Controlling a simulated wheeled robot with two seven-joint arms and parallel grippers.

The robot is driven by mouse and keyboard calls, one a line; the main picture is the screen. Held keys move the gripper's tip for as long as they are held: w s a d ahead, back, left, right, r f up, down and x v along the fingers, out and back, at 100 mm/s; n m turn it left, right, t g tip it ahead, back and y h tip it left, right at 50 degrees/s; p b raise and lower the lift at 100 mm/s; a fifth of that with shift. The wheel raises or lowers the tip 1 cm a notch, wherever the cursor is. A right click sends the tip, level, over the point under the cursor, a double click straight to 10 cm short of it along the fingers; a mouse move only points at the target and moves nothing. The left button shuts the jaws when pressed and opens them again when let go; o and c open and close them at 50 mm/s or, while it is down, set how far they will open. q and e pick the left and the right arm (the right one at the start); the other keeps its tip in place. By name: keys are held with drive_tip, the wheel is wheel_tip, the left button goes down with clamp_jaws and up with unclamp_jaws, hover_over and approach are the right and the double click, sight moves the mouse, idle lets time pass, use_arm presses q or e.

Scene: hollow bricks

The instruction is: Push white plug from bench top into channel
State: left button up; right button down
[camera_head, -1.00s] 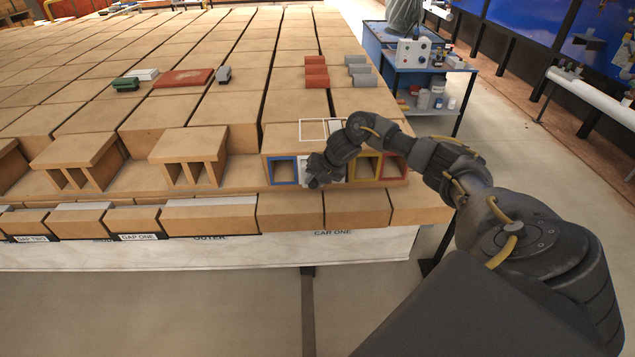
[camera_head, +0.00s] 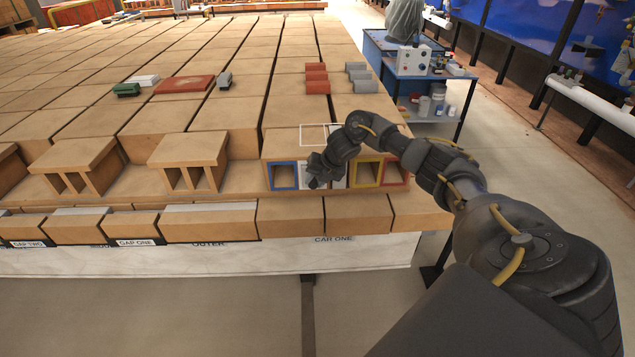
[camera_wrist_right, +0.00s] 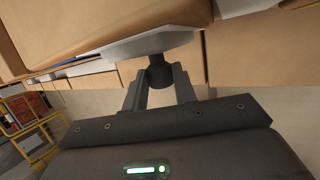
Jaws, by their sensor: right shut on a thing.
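My right gripper (camera_head: 316,172) is at the front face of the hollow brick (camera_head: 292,145) with coloured channel rims. In the right wrist view its fingers (camera_wrist_right: 160,88) are shut on a dark round knob (camera_wrist_right: 160,72). The knob meets a pale plate, which looks like the white plug (camera_wrist_right: 150,46), lying against the tan brick. The gripper hides the white channel's mouth, so I cannot tell how deep the plug sits. My left gripper is out of view.
A red-rimmed channel (camera_head: 394,172) is at the right. A white outline (camera_head: 312,136) marks the brick's top. Red blocks (camera_head: 317,78) and grey blocks (camera_head: 361,77) lie farther back. Other hollow bricks (camera_head: 190,160) stand to the left. A blue cart (camera_head: 425,80) stands beyond the bench.

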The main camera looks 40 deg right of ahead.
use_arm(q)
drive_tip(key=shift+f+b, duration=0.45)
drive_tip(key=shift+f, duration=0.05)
use_arm(e)
drive_tip(key=shift+w+d, duration=0.4)
drive_tip(key=shift+w, duration=0.15)
drive_tip(key=c, duration=1)
unclamp_jaws()
drive_tip(key=shift+c, duration=0.2)
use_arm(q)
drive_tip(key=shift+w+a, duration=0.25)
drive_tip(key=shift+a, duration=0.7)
use_arm(e)
drive_tip(key=v, duration=1.1)
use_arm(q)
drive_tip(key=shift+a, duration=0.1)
use_arm(e)
drive_tip(key=shift+a, duration=0.1)
